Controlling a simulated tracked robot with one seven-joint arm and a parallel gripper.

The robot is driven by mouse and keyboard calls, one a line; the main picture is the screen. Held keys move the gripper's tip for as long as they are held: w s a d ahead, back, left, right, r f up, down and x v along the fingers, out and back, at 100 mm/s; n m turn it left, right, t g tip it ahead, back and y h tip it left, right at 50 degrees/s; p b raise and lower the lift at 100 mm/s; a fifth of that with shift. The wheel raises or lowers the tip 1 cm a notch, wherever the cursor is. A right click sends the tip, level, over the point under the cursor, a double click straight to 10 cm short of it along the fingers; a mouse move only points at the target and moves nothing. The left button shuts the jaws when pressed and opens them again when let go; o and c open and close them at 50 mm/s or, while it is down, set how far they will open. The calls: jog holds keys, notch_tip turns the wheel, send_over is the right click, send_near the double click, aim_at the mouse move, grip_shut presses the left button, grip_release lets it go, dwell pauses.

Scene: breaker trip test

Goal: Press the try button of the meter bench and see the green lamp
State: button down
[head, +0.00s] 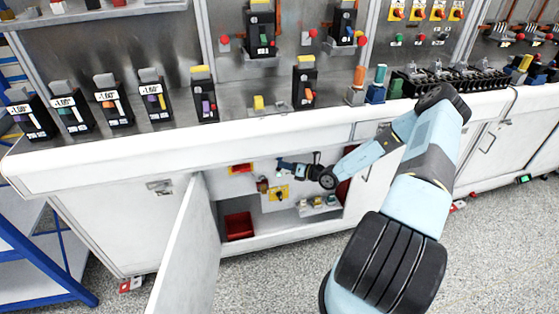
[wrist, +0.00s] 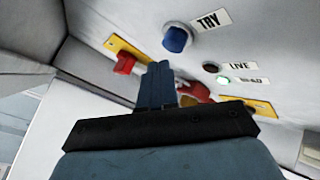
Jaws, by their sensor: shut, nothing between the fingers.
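In the wrist view the TRY button (wrist: 177,39), a blue round cap in a grey collar, sits on the pale panel beside a label reading TRY. My gripper (wrist: 160,67) is shut and empty, its blue fingertips apart from the button, just below and left of it in the picture. A small green lamp (wrist: 223,81) looks pale green and bright beside a label too blurred to read. A dark lamp (wrist: 210,67) sits by the label LIVE. In the head view my gripper (head: 281,164) is inside the open cabinet of the meter bench (head: 120,165); the button cannot be made out there.
The cabinet door (head: 186,255) stands open at the left. Inside are a yellow-plated switch (head: 278,194) and a red bin (head: 239,225). In the wrist view a red handle (wrist: 124,63) on a yellow plate is close left of my fingers. Breakers (head: 113,101) stand on the bench top.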

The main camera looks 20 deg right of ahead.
jog(key=shift+s, duration=0.15)
jog(key=s, duration=0.4)
jog(key=shift+s, duration=0.35)
dwell(0.8)
